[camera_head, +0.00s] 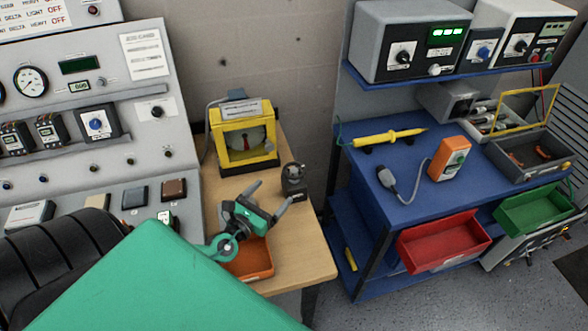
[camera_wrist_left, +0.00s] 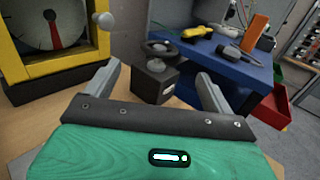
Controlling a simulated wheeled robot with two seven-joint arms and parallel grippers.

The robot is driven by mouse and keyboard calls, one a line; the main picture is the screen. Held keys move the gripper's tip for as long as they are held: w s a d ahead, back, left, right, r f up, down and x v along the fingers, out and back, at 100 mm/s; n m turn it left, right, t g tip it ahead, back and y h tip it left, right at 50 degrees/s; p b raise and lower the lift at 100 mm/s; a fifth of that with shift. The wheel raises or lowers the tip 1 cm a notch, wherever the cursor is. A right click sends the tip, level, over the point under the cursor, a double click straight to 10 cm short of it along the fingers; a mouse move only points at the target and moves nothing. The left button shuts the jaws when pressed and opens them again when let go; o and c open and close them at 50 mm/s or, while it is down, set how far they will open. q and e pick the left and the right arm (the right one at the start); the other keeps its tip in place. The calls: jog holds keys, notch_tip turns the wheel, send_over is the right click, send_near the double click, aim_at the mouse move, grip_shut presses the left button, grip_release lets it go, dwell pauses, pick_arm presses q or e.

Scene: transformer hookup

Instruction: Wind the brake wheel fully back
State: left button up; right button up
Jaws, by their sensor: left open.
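A small black box with a dark wheel on top (camera_head: 294,172), which looks like the brake wheel, stands on the wooden table. In the left wrist view the wheel (camera_wrist_left: 158,48) has a knob and sits beyond and between my fingers. My left gripper (camera_head: 279,190) is open and empty, its fingers spread and pointing towards the box. It also shows in the left wrist view (camera_wrist_left: 158,70). I cannot tell whether a finger touches the box. The wheel's exact turn is too small to tell. My right gripper is out of view.
A yellow-framed dial gauge (camera_head: 246,140) with a red needle stands behind left on the wooden table (camera_head: 305,250). An orange tray (camera_head: 252,268) lies partly under my arm. A blue bench (camera_head: 375,200) with a yellow probe (camera_head: 388,137) is right. A grey control panel (camera_head: 150,100) is left.

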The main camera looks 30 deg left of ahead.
aim_at(294, 170)
pick_arm(q)
jog(key=w+p, duration=0.2)
jog(key=w, duration=0.9)
jog(key=shift+w+d+p, duration=0.1)
jog(key=shift+w+p, duration=0.2)
jog(key=shift+p, duration=0.1)
